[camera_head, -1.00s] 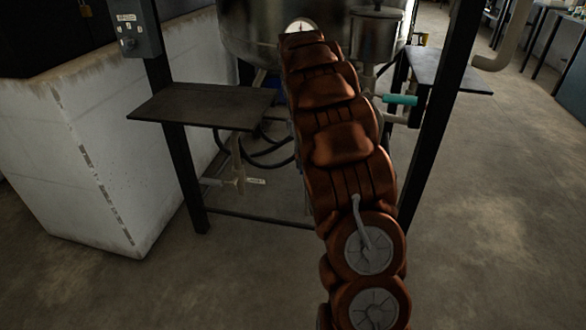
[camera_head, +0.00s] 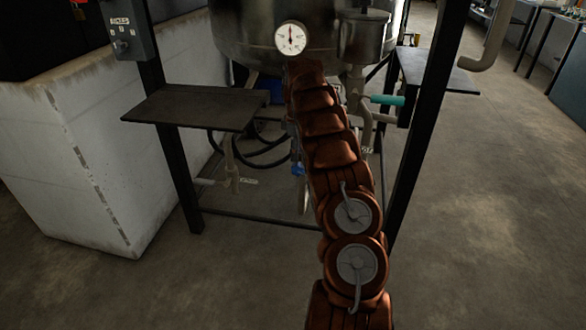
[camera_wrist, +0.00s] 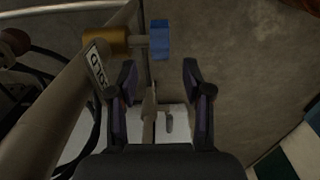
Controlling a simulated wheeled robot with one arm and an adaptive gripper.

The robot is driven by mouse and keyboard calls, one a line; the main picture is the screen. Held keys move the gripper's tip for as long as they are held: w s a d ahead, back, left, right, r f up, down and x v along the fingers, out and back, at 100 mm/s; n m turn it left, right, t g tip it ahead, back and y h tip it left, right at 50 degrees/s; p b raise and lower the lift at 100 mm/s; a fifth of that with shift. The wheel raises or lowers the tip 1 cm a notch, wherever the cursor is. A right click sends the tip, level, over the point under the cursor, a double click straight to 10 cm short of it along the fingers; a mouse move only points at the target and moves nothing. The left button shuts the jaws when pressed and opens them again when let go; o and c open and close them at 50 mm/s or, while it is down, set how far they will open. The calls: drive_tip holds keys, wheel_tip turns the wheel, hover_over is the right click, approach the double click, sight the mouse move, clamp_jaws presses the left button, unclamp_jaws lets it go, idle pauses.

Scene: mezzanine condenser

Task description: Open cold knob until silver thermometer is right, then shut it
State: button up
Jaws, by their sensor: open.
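The blue cold knob (camera_wrist: 160,40) is on a stem from a brass valve body (camera_wrist: 117,42), beside a pipe with a white "COLD" label (camera_wrist: 97,66) in the wrist view. A small blue part, likely this knob, shows left of my arm in the head view (camera_head: 297,169). My gripper (camera_wrist: 160,80) is open and empty. Its fingertips lie just below the knob in the wrist picture, apart from it. The round white dial thermometer (camera_head: 291,38) is on the tank front, its needle roughly upright. Its scale is too small to read. My arm hides my gripper in the head view.
The metal tank (camera_head: 245,30) stands within a dark frame with a left shelf (camera_head: 190,105) and a right shelf (camera_head: 430,70). A teal handle (camera_head: 387,100) is right of my arm. Dark hoses (camera_wrist: 75,130) run left of my gripper. Floor shows below the frame.

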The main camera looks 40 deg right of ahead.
sight(296, 163)
wheel_tip(296, 163, down, 8)
drive_tip(key=shift+r+b, duration=0.25)
drive_tip(key=shift+b, duration=0.35)
drive_tip(key=shift+c, duration=0.2)
clamp_jaws()
